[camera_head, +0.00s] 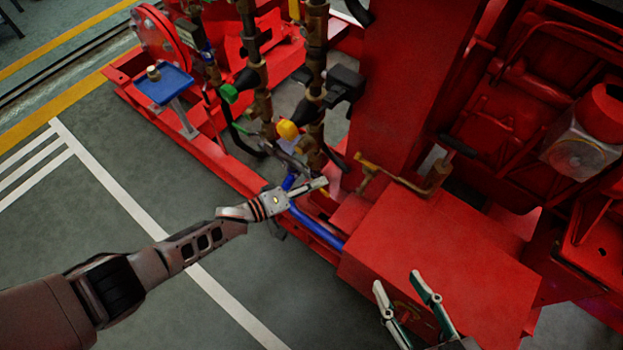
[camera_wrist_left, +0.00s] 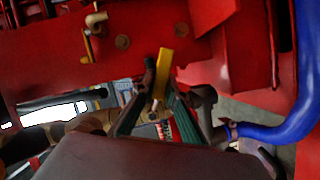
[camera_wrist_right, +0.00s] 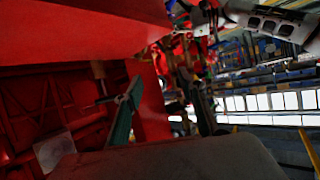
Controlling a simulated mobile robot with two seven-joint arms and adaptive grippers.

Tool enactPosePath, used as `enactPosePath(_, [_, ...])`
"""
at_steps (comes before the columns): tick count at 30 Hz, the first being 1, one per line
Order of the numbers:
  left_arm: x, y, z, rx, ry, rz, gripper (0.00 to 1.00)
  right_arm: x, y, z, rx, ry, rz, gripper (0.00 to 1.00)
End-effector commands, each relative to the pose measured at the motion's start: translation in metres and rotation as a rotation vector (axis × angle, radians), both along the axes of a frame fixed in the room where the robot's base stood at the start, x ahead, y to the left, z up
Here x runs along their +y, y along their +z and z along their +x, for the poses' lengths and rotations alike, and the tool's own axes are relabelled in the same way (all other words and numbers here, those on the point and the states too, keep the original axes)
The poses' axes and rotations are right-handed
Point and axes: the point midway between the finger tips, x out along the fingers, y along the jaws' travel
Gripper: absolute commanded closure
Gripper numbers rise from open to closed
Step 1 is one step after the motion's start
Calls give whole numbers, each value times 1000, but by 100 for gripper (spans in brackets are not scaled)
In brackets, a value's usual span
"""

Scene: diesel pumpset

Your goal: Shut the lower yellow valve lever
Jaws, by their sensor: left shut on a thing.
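The lower yellow valve lever (camera_wrist_left: 165,74) stands between the fingertips of my left gripper (camera_wrist_left: 158,88) in the left wrist view, with its yellow end showing beyond them. In the head view my left gripper (camera_head: 318,185) is low beside the pipework, shut on the lever, which is mostly hidden there. My right gripper (camera_head: 399,281) is open and empty over the front of the red base. Its two fingers are spread apart in the right wrist view (camera_wrist_right: 163,95).
A blue pipe (camera_head: 318,228) runs just below my left gripper. Brass pipes with a yellow knob (camera_head: 288,130) and a green knob (camera_head: 229,93) rise above it. A brass valve with a long handle (camera_head: 405,180) lies to the right. The green floor at left is clear.

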Motion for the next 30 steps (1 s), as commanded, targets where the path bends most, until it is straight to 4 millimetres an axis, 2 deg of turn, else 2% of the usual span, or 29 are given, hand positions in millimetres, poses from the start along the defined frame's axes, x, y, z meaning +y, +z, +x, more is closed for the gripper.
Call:
enactPosePath(4, [-2,0,-6,74,-2,-100,100,6,-6,-5,20,-4,39,60])
enactPosePath(13, [-4,11,-6,173,-2,-251,100,19,-6,-8,34,-24,119,60])
enactPosePath(30, [-6,17,-6,215,-5,-318,100,23,-4,-8,35,-38,158,60])
